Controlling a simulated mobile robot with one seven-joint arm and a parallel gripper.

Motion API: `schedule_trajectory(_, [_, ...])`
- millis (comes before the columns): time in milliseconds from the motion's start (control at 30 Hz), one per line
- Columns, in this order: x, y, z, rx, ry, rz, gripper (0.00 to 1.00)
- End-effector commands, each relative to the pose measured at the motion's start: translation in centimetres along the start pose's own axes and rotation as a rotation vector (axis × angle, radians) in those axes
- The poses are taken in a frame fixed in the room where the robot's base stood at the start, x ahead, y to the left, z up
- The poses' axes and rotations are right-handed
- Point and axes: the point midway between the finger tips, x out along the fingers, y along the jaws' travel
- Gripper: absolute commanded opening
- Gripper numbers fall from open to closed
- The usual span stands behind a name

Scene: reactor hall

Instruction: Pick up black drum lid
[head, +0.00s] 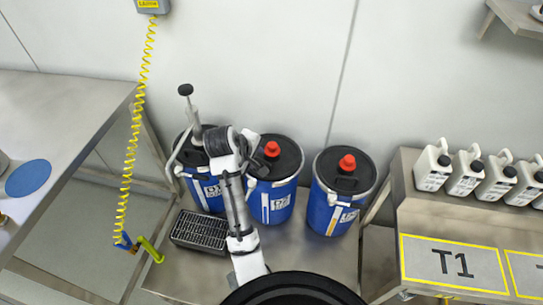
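Three blue drums stand against the wall in the head view. The middle drum (273,203) has a black lid (284,158) with a red cap (272,149). The right drum (333,207) has a similar black lid (344,182) with a red cap (347,162). The left drum (205,190) has an upright pump-like fitting (189,103) with a black knob above it; my arm partly covers its top. My arm reaches up from the bottom to between the left and middle drums. Its fingers cannot be made out, so I cannot tell whether they touch anything.
A black grated tray (200,231) lies in front of the left drum. A steel bench (60,110) stands at left, and a yellow coiled hose (132,150) hangs beside it. At right, a table marked T1 (420,262) holds several white jugs (465,172).

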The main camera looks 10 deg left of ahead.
Motion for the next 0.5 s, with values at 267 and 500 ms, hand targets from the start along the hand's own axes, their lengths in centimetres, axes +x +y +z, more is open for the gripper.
schedule_trajectory(267, [2.5,-0.1,-0.2,-0.001,-0.001,-0.004,0.34])
schedule_trajectory(500, [5.5,-0.2,-0.4,0.000,0.001,0.000,0.34])
